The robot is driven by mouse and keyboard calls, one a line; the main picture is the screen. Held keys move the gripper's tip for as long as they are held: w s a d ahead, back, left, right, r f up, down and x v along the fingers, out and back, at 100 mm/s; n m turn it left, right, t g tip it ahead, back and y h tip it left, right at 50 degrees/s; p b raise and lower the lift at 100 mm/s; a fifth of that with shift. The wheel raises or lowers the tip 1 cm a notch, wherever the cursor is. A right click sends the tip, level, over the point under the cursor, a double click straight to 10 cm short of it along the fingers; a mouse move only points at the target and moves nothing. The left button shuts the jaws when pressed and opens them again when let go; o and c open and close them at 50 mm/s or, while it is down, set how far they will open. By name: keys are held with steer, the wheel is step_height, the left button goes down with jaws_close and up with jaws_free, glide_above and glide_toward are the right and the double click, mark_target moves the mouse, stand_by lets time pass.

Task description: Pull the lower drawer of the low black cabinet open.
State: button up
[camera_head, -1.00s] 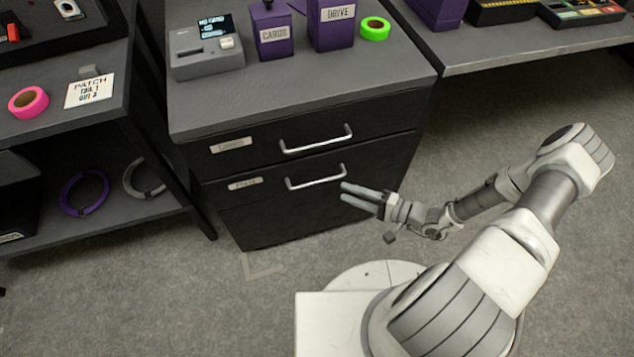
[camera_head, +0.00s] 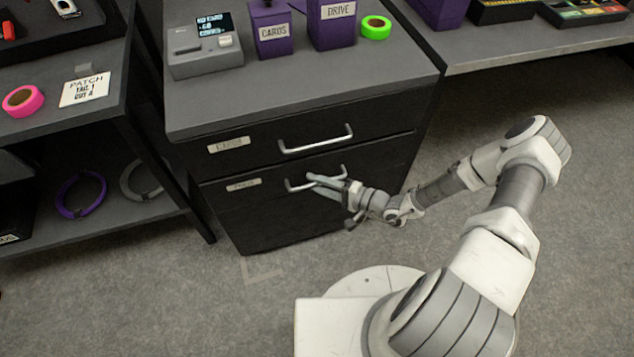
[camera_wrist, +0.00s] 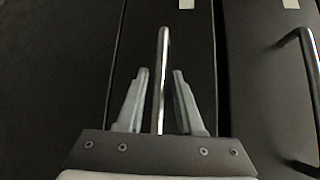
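The low black cabinet (camera_head: 305,220) stands in the middle of the head view, with two silver bar handles on its front. The lower drawer (camera_head: 222,198) looks shut, level with the front around it. Its handle (camera_head: 296,187) is partly hidden by my gripper (camera_head: 312,181), which reaches it from the right. In the wrist view my gripper (camera_wrist: 160,74) is open, with one finger on each side of the lower handle (camera_wrist: 162,60). A gap shows between the bar and each finger.
The upper drawer (camera_head: 260,147) is shut; its handle (camera_wrist: 309,70) shows at the right of the wrist view. A shelf unit (camera_head: 125,215) with cable rings stands close on the left. A grey device (camera_head: 205,50) and purple boxes sit on the cabinet. Floor (camera_head: 160,300) in front is clear.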

jaws_close()
stand_by(1.2)
